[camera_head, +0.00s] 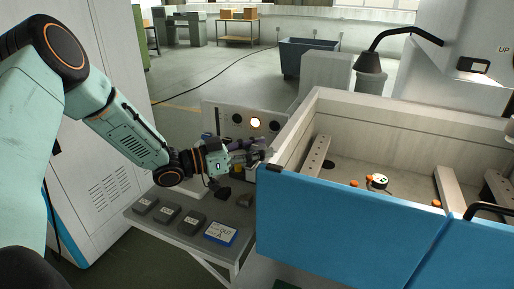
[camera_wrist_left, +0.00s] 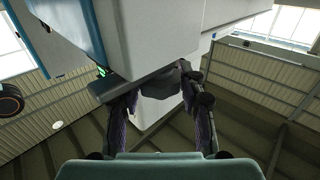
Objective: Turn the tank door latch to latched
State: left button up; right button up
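The tank (camera_head: 390,128) is a pale open box with a blue front door (camera_head: 340,215). A small dark piece (camera_head: 275,168) sits at the door's top left corner; it may be the latch, but its setting is too small to read. My left gripper (camera_head: 262,156) is at the tank's left end, close to that corner. In the left wrist view, the gripper's fingers (camera_wrist_left: 160,88) stand apart on either side of a dark block (camera_wrist_left: 160,84) under the pale body. I cannot tell whether they touch it. My right gripper is not in view.
A grey side shelf (camera_head: 192,240) below my left arm holds several dark blocks and a blue-edged card (camera_head: 220,233). A panel with round dials (camera_head: 255,122) stands behind the gripper.

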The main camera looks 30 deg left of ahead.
pick_arm(q)
jog(key=shift+s+a+r, duration=0.1)
jog(key=shift+s+r, duration=0.05)
jog(key=shift+c, duration=2.6)
